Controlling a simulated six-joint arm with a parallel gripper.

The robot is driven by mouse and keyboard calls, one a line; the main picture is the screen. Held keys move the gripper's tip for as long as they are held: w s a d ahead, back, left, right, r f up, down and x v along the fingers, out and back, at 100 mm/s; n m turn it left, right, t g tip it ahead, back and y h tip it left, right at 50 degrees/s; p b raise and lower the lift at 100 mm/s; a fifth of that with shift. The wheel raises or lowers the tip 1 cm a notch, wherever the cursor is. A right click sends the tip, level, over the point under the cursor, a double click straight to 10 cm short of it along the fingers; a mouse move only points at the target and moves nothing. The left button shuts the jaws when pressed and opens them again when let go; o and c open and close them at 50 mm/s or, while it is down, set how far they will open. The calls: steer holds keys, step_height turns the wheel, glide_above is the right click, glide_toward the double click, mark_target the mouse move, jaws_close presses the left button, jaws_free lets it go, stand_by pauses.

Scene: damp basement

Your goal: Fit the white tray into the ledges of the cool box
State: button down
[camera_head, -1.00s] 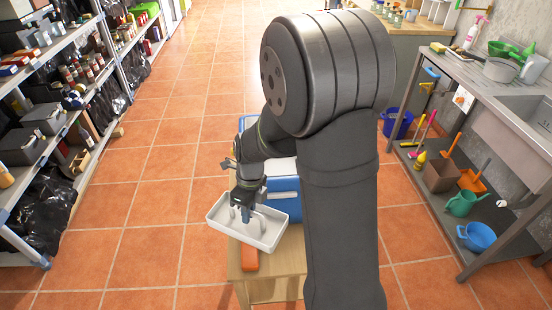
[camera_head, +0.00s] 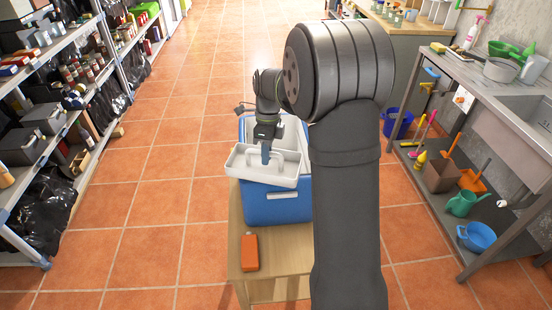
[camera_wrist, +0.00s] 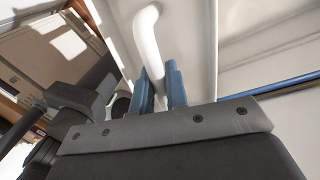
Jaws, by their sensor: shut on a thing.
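The white tray (camera_head: 280,177) has a raised handle in its middle and hangs over the near part of the blue cool box (camera_head: 275,205). It looks slightly tilted and reaches past the box's left side. My gripper (camera_head: 265,155) is above the tray and shut on its handle. In the wrist view the blue fingertips of my gripper (camera_wrist: 160,88) are on either side of the white handle (camera_wrist: 148,45). The box's blue rim (camera_wrist: 275,108) and pale inside show at the right there. The ledges are hidden from the head view by the tray and arm.
The cool box stands on a wooden table (camera_head: 240,215). An orange block-like object (camera_head: 249,252) lies on the table's near left part. A shelf rack stands at left, and a steel sink bench (camera_head: 470,130) at right.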

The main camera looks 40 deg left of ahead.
steer(key=w+a+f+n, duration=0.2)
steer(key=w+n, duration=0.2)
steer(key=w, duration=0.5)
step_height(320, 180, down, 10)
steer(key=shift+w+a+r+h, duration=0.15)
steer(key=shift+w+a+h, duration=0.15)
steer(key=shift+w, duration=0.1)
steer(key=c, duration=1.4)
jaws_free()
steer(key=v, duration=1.2)
steer(key=shift+s, duration=0.25)
steer(key=shift+d, duration=0.1)
